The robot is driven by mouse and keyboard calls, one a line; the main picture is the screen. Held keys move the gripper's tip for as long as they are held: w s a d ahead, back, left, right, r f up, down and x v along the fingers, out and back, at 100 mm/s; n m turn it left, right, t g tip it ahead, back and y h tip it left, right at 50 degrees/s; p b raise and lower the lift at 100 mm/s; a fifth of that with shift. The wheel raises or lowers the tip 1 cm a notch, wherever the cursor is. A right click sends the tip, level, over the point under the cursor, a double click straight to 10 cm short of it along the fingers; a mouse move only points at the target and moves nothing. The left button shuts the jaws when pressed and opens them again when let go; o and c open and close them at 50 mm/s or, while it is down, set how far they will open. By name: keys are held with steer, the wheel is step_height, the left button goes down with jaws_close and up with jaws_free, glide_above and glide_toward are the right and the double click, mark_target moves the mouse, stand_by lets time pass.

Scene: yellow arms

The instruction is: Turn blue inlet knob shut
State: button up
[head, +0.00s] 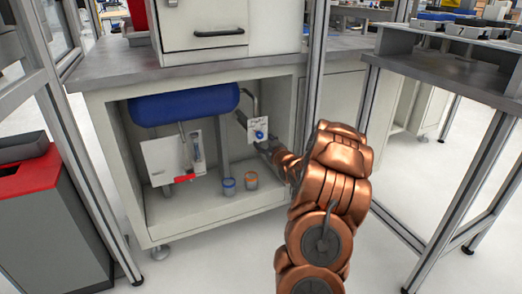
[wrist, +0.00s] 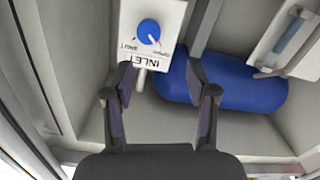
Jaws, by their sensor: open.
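The blue inlet knob (head: 260,135) sits on a white plate (head: 257,127) inside the open cabinet, at its right side. My gripper (wrist: 164,73) is open and empty. Its fingertips lie below the knob in the wrist view and spread to either side of it, apart from it.
A blue tank (head: 185,104) hangs under the counter, left of the knob. A white panel with a red handle (head: 184,178) is at left. A blue-rimmed cup (head: 229,187) and an orange-rimmed cup (head: 251,181) stand on the cabinet floor. A metal frame post (head: 316,75) stands close to my arm.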

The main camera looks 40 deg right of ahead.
mark_target(261, 136)
steer(key=shift+t, duration=0.4)
steer(key=w+d+b, duration=0.1)
steer(key=w+d+f+b, duration=0.1)
steer(key=w, duration=0.1)
steer(key=w+d+f+b, duration=0.1)
steer(key=w, duration=0.1)
steer(key=shift+w+d, duration=0.25)
steer(key=shift+d, duration=0.15)
steer(key=shift+w+d+r+b, duration=0.2)
steer(key=shift+w+b, duration=0.1)
steer(key=shift+w, duration=0.2)
jaws_close()
